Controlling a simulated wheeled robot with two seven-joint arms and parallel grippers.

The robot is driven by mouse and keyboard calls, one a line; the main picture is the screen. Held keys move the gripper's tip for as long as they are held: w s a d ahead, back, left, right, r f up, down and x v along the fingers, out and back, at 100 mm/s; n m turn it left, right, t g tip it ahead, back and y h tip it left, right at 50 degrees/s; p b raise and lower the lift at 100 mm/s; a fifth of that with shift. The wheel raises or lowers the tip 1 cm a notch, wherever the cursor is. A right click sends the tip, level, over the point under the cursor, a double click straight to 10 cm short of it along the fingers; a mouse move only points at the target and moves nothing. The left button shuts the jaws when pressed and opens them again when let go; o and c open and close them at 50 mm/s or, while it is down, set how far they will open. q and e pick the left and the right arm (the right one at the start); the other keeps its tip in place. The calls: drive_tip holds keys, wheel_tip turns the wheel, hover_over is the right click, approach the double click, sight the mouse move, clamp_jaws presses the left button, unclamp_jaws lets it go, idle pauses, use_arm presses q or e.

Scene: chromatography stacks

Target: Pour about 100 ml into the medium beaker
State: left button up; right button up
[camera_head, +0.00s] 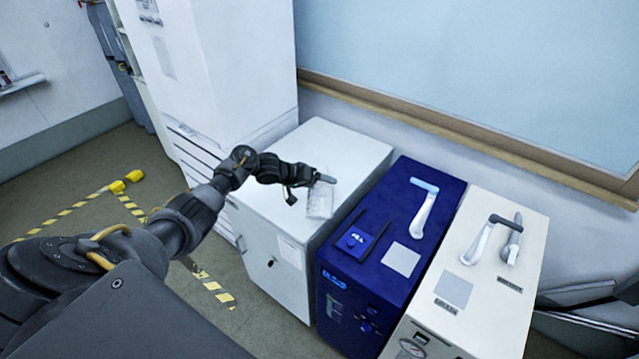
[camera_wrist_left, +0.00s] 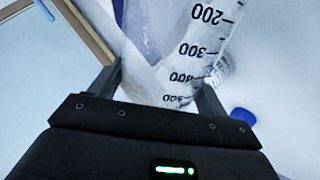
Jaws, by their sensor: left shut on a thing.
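My left gripper (camera_head: 322,179) reaches over the white cabinet and is shut on a clear graduated vessel (camera_head: 320,201). In the left wrist view the gripper (camera_wrist_left: 158,90) has one finger on each side of this vessel (camera_wrist_left: 175,50), whose black marks read 200, 300, 400 and 500. The vessel looks tilted in that view. I cannot tell how much liquid is in it. A pale, clear round shape shows behind it at the right; I cannot tell whether it is the medium beaker. My right gripper is not in view.
The white cabinet (camera_head: 347,148) has a clear top around the gripper. A blue instrument (camera_head: 392,222) and a cream instrument (camera_head: 525,237), both with raised handles, stand to its right. A tall white unit (camera_head: 235,60) stands behind at left. A small blue thing (camera_wrist_left: 243,116) shows in the wrist view.

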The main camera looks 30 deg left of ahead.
use_arm(q)
drive_tip(key=shift+w+r+t, duration=0.1)
drive_tip(key=shift+r+t, duration=0.3)
drive_tip(key=shift+r, duration=0.1)
drive_tip(key=shift+m, duration=0.3)
drive_tip(key=shift+d+b, duration=0.55)
drive_tip(key=shift+b, duration=0.05)
drive_tip(key=s+d+r+m+t+b, duration=0.2)
drive_tip(key=r+b, duration=0.1)
drive_tip(key=s+d+r+m+t+b, duration=0.1)
drive_tip(key=d+b, duration=0.1)
drive_tip(key=shift+r, duration=0.3)
drive_tip(key=s+d+r+m+t+b, duration=0.2)
drive_tip(key=s+r+m+t+b, duration=0.1)
drive_tip(key=s+r, duration=0.6)
drive_tip(key=shift+s+t+b, duration=0.55)
drive_tip(key=shift+t+b, duration=0.15)
drive_tip(key=shift+b, duration=0.25)
